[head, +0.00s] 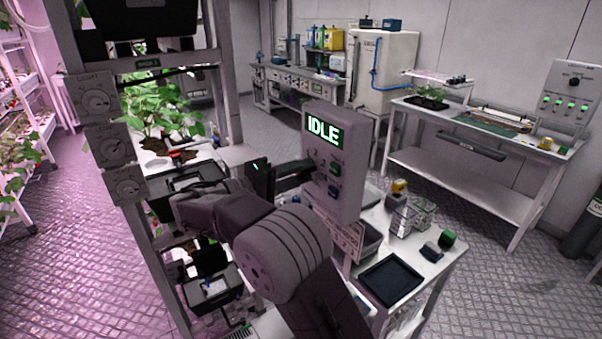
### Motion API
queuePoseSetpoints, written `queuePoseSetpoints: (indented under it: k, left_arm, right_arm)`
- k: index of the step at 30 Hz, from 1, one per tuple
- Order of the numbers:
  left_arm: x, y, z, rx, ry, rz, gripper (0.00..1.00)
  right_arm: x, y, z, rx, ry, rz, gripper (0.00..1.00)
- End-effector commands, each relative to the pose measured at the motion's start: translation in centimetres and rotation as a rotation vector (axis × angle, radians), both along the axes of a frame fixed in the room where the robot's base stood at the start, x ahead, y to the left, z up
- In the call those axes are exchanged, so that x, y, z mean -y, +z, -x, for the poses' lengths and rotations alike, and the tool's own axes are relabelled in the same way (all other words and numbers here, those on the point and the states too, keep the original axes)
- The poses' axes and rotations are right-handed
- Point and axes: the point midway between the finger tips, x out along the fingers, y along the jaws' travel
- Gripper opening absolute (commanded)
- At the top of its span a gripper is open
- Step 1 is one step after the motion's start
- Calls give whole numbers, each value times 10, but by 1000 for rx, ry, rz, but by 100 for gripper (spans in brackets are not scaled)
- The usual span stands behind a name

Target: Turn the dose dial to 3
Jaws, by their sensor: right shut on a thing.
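The grey control box (347,185) stands on the front bench, with a green IDLE display (322,130) at the top of its face. My right gripper (304,172) reaches from the left to the left part of this face. It is shut at the spot where the dose dial appears to be. The fingers hide the dial, so its pointer and numbers cannot be read. My left gripper is out of view.
Three grey light-dial boxes (111,146) run down the rack post at left. Potted plants (152,118) stand on the rack behind my arm. A black tray (391,279) and small blocks lie on the bench right of the box. Floor (500,265) at right is clear.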

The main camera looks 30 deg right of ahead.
Motion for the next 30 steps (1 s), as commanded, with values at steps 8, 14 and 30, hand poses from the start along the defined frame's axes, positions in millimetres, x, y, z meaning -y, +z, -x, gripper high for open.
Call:
queuePoseSetpoints:
  k: [8, 14, 30]
  left_arm:
    - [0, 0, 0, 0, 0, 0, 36]
    - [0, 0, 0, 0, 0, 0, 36]
    - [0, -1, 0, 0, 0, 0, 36]
  right_arm:
    - [0, -1, 0, -2, 0, -1, 49]
    - [-3, -1, 0, -1, 1, -1, 49]
    - [-90, -1, 7, -2, 1, -1, 49]
